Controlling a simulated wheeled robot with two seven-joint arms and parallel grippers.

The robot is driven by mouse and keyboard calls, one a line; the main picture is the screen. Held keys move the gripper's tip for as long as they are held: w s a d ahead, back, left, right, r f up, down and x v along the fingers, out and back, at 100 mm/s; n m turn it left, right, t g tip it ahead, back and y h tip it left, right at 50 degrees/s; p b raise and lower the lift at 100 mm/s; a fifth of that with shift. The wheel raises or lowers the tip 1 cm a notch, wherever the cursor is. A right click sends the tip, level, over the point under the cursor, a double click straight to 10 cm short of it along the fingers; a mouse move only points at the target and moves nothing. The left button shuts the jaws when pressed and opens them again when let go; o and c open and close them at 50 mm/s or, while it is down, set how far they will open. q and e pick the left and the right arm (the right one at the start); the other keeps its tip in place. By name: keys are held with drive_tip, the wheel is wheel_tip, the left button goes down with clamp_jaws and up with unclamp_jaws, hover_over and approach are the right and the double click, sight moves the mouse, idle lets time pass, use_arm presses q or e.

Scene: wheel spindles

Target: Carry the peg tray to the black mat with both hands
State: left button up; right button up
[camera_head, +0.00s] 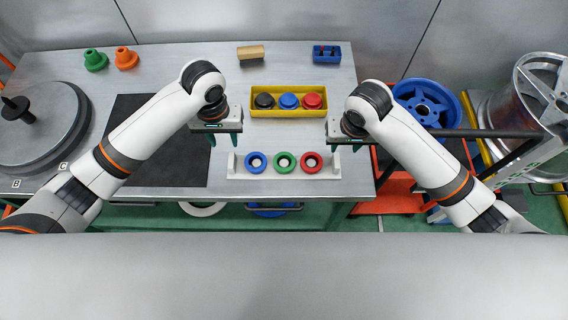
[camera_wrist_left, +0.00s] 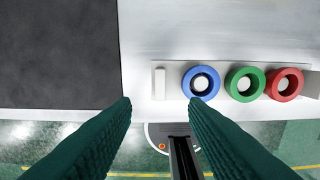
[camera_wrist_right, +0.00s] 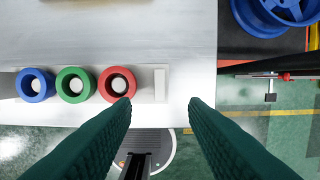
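The white peg tray (camera_head: 237,173) lies near the table's front edge, with a blue ring (camera_head: 256,162), a green ring (camera_head: 285,162) and a red ring (camera_head: 312,162) on it. It has an upright handle at each end. The black mat (camera_head: 180,172) lies flat to its left, partly hidden by my left arm. My left gripper (camera_head: 222,139) is open and empty, above and just behind the tray's left end. My right gripper (camera_head: 346,143) is open and empty, above and just behind the tray's right end. Both wrist views show the fingers apart, with nothing between them.
A yellow bin (camera_head: 288,114) with black, blue and red pieces stands behind the tray. A wooden block (camera_head: 251,53) and a blue holder (camera_head: 327,54) lie farther back. Green (camera_head: 95,60) and orange (camera_head: 126,59) pieces stand back left. A round turntable (camera_head: 45,128) stands left of the mat.

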sight(231, 159)
use_arm(q)
drive_tip(key=shift+s, duration=0.1)
use_arm(e)
drive_tip(key=shift+s, duration=0.1)
use_arm(q)
wheel_tip(231, 159, down, 12)
drive_tip(key=shift+f, duration=0.1)
use_arm(e)
drive_tip(key=f, duration=0.4)
drive_tip(key=w+f, duration=0.1)
drive_tip(key=f, duration=0.3)
drive_tip(key=w+f, duration=0.1)
drive_tip(key=f, duration=0.3)
use_arm(q)
drive_tip(key=shift+c, duration=0.2)
use_arm(e)
drive_tip(key=shift+r, duration=0.1)
drive_tip(key=shift+c, duration=0.2)
use_arm(q)
clamp_jaws()
use_arm(e)
clamp_jaws()
